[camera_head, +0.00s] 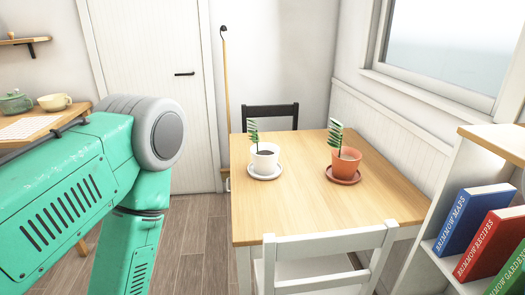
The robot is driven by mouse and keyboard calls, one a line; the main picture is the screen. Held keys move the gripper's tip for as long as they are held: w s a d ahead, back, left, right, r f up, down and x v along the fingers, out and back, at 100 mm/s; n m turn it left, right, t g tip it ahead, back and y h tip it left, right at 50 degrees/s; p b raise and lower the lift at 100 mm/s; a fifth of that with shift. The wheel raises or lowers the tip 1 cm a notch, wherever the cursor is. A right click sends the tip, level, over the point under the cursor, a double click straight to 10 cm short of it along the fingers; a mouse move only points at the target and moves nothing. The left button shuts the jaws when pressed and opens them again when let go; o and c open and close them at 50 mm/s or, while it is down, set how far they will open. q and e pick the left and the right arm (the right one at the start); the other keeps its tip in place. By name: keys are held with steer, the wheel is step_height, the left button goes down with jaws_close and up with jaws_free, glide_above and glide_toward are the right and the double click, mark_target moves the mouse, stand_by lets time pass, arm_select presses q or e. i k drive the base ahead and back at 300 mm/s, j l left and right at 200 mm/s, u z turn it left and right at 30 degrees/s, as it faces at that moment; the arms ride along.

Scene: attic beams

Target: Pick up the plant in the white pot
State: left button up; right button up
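The plant in the white pot (265,160) stands upright on a white saucer (252,174) at the left part of the wooden table (285,213). Its green leaves (253,132) rise from dark soil. A second plant, in a terracotta pot (345,162) on a terracotta saucer, stands to its right, with a gap between them. My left arm, green with a grey joint, fills the left of the view, but its gripper is out of frame. My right gripper is not in view.
A white chair (330,243) stands at the table's near side, a black chair (271,112) behind it. A bookshelf (441,268) with books is at the right. A side table with a teapot (15,102) and cup (55,102) is at the left. The tabletop's front is clear.

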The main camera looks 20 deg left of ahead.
mark_target(265, 166)
steer(key=i+j+z, duration=0.25)
steer(key=j, duration=0.15)
steer(key=i+j+z, duration=0.15)
steer(key=j+z, duration=0.15)
steer(key=i+j+z, duration=0.1)
steer(key=j+z, duration=0.15)
steer(key=j, duration=0.25)
steer(key=i+j+z, duration=0.1)
steer(key=j+z, duration=0.15)
steer(key=j, duration=0.25)
steer(key=j+z, duration=0.25)
steer(key=j, duration=0.2)
